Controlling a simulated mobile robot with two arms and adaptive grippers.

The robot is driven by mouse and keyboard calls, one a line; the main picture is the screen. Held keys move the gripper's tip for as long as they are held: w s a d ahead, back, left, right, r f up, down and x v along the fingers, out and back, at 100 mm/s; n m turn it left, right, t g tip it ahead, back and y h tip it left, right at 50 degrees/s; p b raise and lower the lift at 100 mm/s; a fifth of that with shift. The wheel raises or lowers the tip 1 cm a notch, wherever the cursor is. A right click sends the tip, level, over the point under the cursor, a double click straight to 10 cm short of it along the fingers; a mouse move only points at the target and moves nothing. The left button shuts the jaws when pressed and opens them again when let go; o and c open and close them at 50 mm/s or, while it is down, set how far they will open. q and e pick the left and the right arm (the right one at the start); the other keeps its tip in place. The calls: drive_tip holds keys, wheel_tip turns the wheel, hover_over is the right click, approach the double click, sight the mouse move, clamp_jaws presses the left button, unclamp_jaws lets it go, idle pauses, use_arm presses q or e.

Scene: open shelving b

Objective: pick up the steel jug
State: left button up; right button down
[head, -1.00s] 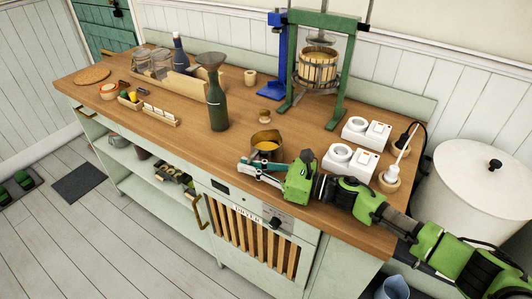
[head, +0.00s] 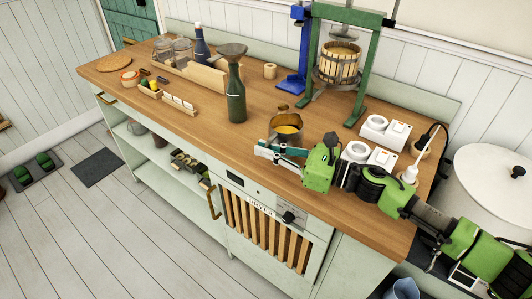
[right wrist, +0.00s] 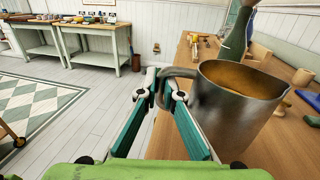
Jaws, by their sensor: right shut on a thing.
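The steel jug (head: 287,136) is a grey metal vessel with a warm amber look inside, near the front edge of the wooden counter in the head view. It also shows upright and large in the right wrist view (right wrist: 232,105), with its curved handle on the left. My right gripper (head: 271,150) is shut on the handle, with its teal fingers on either side of it in the right wrist view (right wrist: 164,92). The jug seems slightly above the counter, but its base is partly hidden. My left gripper is not in view.
A dark green bottle (head: 236,100) with a funnel stands left of the jug. A green-framed fruit press (head: 339,62) stands behind, and white switch boxes (head: 384,131) lie to the right. A small wooden piece is close behind the jug.

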drive_tip(key=s+d+r, duration=0.2)
drive_tip(key=s+r, duration=0.6)
drive_tip(key=s, duration=0.4)
drive_tip(key=shift+d+r+b, duration=0.2)
drive_tip(key=shift+d+b, duration=0.15)
drive_tip(key=shift+b, duration=0.05)
drive_tip(key=shift+s, duration=0.1)
idle(0.5)
